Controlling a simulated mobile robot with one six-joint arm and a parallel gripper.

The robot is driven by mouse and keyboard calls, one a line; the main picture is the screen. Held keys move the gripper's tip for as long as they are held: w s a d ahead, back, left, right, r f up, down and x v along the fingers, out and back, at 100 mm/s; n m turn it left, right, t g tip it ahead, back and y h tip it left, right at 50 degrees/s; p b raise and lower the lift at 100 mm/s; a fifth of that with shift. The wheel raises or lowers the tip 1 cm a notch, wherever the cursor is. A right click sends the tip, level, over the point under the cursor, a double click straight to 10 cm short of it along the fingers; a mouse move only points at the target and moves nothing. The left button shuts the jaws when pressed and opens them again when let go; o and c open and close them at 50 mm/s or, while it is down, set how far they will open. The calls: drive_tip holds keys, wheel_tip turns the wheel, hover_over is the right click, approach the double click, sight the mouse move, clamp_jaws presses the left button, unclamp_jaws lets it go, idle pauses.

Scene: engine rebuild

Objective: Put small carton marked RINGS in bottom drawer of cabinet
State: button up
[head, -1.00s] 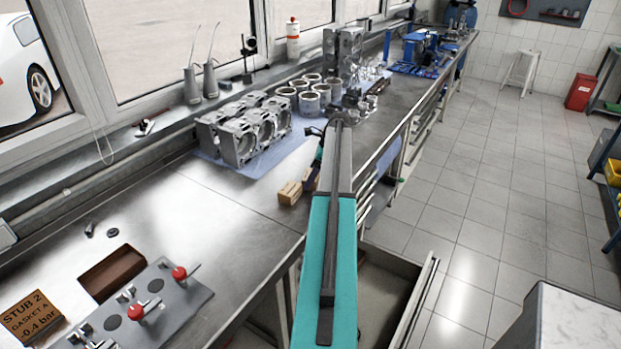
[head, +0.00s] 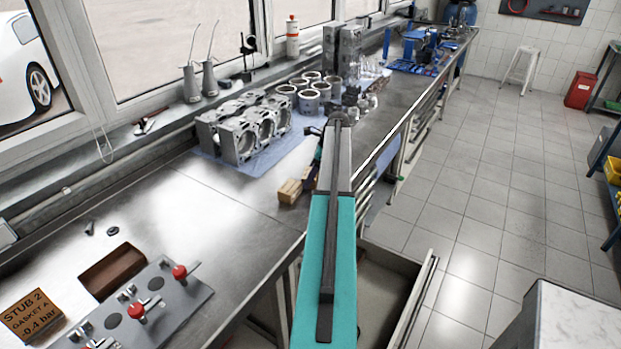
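A small tan carton (head: 290,191) stands on the steel bench near its front edge, just left of my arm. Its marking is too small to read. Below the bench, a cabinet drawer (head: 419,290) is pulled out to the right. The part of its inside that shows looks empty, and my arm hides its left part.
Engine blocks (head: 243,128) and cylinder liners (head: 309,100) stand farther back on the bench. A grey fixture with red knobs (head: 138,310) and a brown tray (head: 112,271) are at the near left. A pale-topped unit (head: 575,315) stands at the lower right. The tiled floor between is clear.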

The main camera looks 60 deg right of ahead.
drive_tip(key=shift+r, duration=0.15)
drive_tip(key=shift+r+b, duration=0.65)
drive_tip(key=shift+r, duration=0.15)
drive_tip(key=shift+b+v, duration=0.55)
drive_tip(key=shift+v, duration=0.3)
drive_tip(key=s+r+b, duration=0.1)
drive_tip(key=s+b, duration=0.3)
drive_tip(key=s, duration=1.1)
drive_tip(key=shift+s+r, duration=0.2)
drive_tip(key=shift+r, duration=0.1)
drive_tip(key=shift+s, duration=0.2)
